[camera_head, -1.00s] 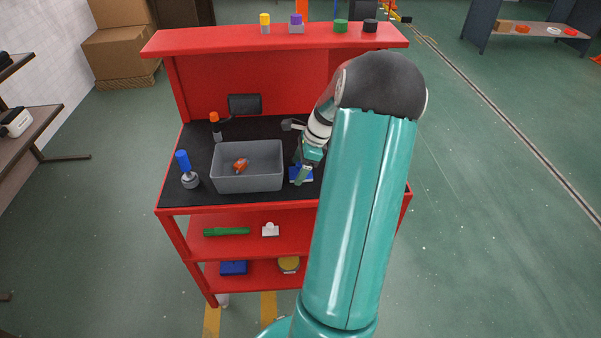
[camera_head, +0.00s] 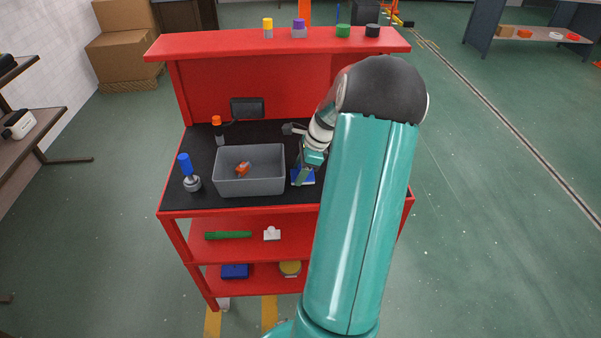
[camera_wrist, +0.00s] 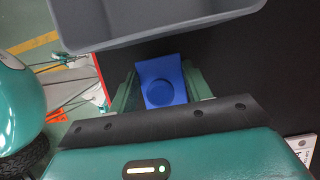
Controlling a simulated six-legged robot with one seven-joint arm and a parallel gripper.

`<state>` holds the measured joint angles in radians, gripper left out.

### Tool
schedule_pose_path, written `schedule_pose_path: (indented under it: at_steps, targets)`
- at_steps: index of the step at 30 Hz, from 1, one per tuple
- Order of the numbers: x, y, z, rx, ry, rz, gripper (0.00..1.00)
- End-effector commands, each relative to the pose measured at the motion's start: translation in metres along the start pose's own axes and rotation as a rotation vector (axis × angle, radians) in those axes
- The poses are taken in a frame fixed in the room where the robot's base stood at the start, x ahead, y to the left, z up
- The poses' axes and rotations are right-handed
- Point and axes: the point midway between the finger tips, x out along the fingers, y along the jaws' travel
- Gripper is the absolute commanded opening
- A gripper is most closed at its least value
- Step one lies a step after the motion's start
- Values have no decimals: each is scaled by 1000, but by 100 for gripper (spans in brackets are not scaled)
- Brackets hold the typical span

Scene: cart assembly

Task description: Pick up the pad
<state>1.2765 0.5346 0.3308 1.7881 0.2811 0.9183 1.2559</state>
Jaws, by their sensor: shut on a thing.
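The pad is a blue square piece with a round raised boss (camera_wrist: 160,92), seen in the wrist view between the two green fingers of my gripper (camera_wrist: 160,85). In the head view the blue pad (camera_head: 303,177) shows at the black table top, just right of the grey bin. My gripper (camera_head: 305,172) points down at it there, and my arm hides part of the area. The fingers are shut on the pad's two sides. I cannot tell whether the pad touches the table top.
The grey bin (camera_head: 250,189) with an orange part (camera_head: 243,168) inside stands close left of my gripper. A blue-handled tool (camera_head: 187,170) and an orange-topped piece (camera_head: 218,128) stand further left. The red shelf (camera_head: 280,42) rises behind the black top.

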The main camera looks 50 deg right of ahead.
Motion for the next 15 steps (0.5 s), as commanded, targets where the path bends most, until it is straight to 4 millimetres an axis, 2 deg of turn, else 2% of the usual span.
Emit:
schedule_pose_path:
  at_steps: [6, 15]
  targets:
    - [-28, 2, 11, -2, 3, -4, 27]
    - [-86, 54, 28, -1, 3, -7, 27]
